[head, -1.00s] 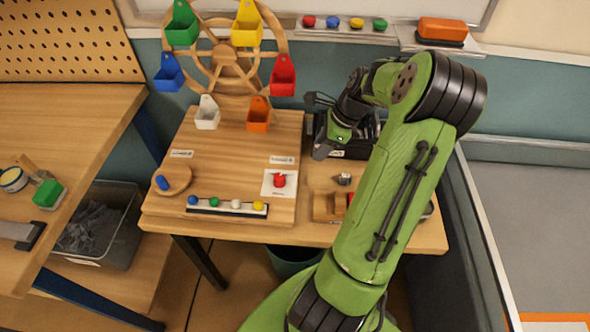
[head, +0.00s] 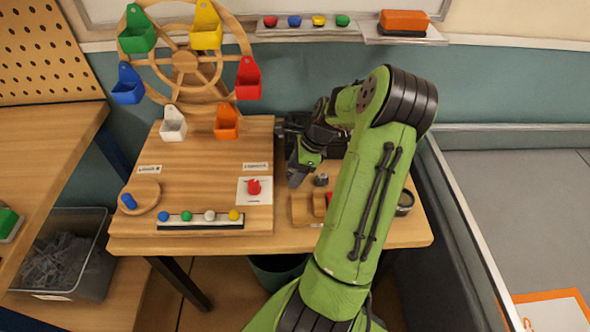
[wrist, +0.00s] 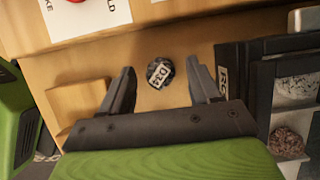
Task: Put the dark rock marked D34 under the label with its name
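The dark rock marked D34 (head: 321,179) lies on the table, right of the wooden board. In the wrist view the rock (wrist: 159,73) has a white D34 tag on top and lies between my fingertips as seen from there. My gripper (wrist: 160,66) is open and empty, one finger on each side of the rock with gaps; its height above the table is hard to tell. In the head view my gripper (head: 300,170) is just left of the rock. A black case (wrist: 258,70) with a partly readable white label stands at right, with rocks in pale compartments.
A wooden block (head: 301,207) lies in front of the rock. A dark round cup (head: 404,203) is at the table's right. The wooden board (head: 205,150) carries a wheel with coloured bins (head: 185,65), a row of coloured balls and a red knob (head: 254,187).

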